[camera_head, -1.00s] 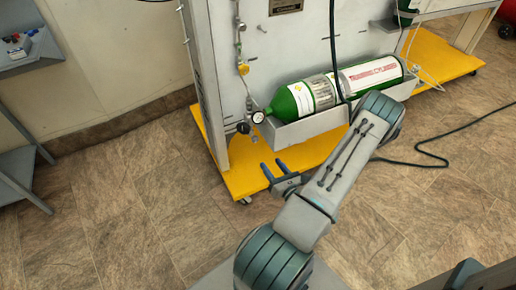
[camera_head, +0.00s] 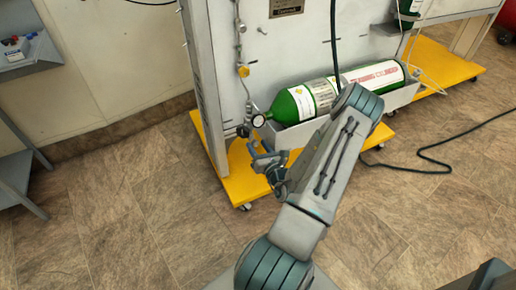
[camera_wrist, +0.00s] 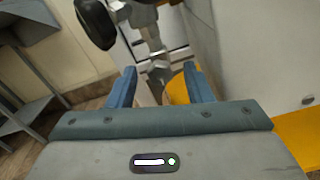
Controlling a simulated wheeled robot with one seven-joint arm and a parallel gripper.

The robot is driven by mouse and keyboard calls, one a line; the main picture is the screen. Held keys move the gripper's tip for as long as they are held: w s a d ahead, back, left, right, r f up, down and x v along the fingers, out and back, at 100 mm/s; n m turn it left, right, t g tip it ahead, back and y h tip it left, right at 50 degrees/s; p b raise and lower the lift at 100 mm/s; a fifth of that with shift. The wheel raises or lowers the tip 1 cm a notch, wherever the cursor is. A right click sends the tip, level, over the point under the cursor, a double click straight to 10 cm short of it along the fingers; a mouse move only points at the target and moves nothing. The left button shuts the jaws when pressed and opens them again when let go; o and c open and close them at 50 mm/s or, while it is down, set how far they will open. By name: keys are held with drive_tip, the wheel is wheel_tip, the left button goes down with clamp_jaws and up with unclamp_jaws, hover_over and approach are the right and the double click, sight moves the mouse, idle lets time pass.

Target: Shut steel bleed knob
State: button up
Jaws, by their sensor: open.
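My gripper (camera_head: 262,154) is open and empty, just below the pressure gauge (camera_head: 259,120) and the small fittings at the lower end of the pipe line on the panel. A small dark grey knob-like fitting (camera_head: 243,130) sits left of the gauge; I cannot tell for sure that it is the steel bleed knob. In the wrist view, steel fittings (camera_wrist: 152,42) stand beyond and between the two blue fingers (camera_wrist: 160,82), apart from them. A black round part (camera_wrist: 97,24) is at the upper left there.
A green cylinder (camera_head: 303,101) lies in a grey tray (camera_head: 290,136) right of the gauge. A yellow valve (camera_head: 243,71) is higher on the panel (camera_head: 285,50). The yellow wheeled base (camera_head: 238,186) is below. A grey shelf (camera_head: 28,58) stands at left.

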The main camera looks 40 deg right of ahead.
drive_tip(key=shift+w, duration=0.15)
drive_tip(key=c, duration=1)
